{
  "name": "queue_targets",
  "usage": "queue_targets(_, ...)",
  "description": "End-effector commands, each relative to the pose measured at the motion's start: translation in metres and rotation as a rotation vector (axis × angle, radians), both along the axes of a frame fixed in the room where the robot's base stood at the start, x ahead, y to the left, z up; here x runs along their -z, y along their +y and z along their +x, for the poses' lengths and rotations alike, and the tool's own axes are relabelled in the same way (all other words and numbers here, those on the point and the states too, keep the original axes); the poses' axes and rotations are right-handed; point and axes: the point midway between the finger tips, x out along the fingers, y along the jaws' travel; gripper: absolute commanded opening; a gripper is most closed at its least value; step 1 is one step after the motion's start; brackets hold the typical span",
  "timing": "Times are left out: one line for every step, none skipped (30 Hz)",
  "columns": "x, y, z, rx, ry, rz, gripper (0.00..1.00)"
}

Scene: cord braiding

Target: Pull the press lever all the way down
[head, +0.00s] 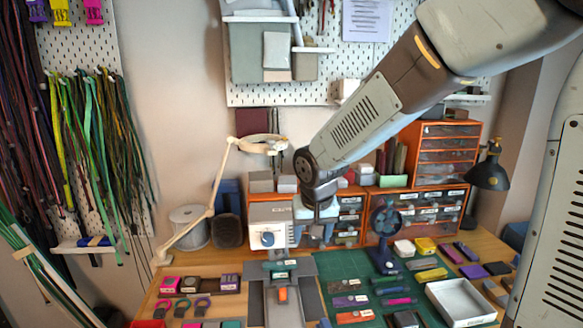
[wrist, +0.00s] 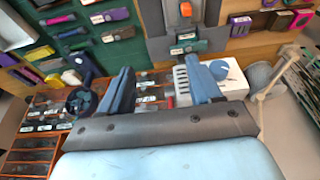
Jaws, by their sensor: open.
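The white machine with a blue dial (head: 268,239), which may be the press, stands at the back of the table, left of my gripper (head: 314,232). It also shows in the wrist view (wrist: 232,76), partly behind one blue finger. I cannot clearly make out its lever in either view. In front of it lies a grey plate (head: 256,296) with an orange piece (head: 282,294) and a teal block (head: 280,266). In the wrist view, the fingers (wrist: 156,88) are wide apart with nothing between them. My gripper hangs above the table, in front of orange drawers.
A beige lamp (head: 215,190) rises at the left. Orange drawer units (head: 448,150) line the back.

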Motion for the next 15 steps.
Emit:
queue_targets(0.0,0.0,0.0,0.0,0.0,0.0,0.64)
queue_targets(0.0,0.0,0.0,0.0,-0.001,0.0,0.64)
queue_targets(0.0,0.0,0.0,0.0,-0.001,0.0,0.64)
queue_targets(0.0,0.0,0.0,0.0,-0.001,0.0,0.64)
queue_targets(0.0,0.0,0.0,0.0,-0.001,0.0,0.64)
queue_targets(0.0,0.0,0.0,0.0,-0.001,0.0,0.64)
queue_targets(0.0,0.0,0.0,0.0,-0.001,0.0,0.64)
queue_targets(-0.001,0.0,0.0,0.0,-0.001,0.0,0.64)
queue_targets(-0.002,0.0,0.0,0.0,-0.002,0.001,0.64)
queue_targets(-0.003,0.0,0.0,0.0,-0.002,0.001,0.64)
queue_targets(-0.004,0.0,0.0,0.001,-0.003,0.002,0.64)
queue_targets(-0.006,0.0,-0.001,0.001,-0.003,0.002,0.64)
queue_targets(-0.008,0.0,-0.001,0.001,-0.003,0.002,0.64)
queue_targets(-0.01,0.0,-0.002,0.001,-0.003,0.002,0.64)
queue_targets(-0.013,0.0,-0.003,0.001,-0.004,0.001,0.64)
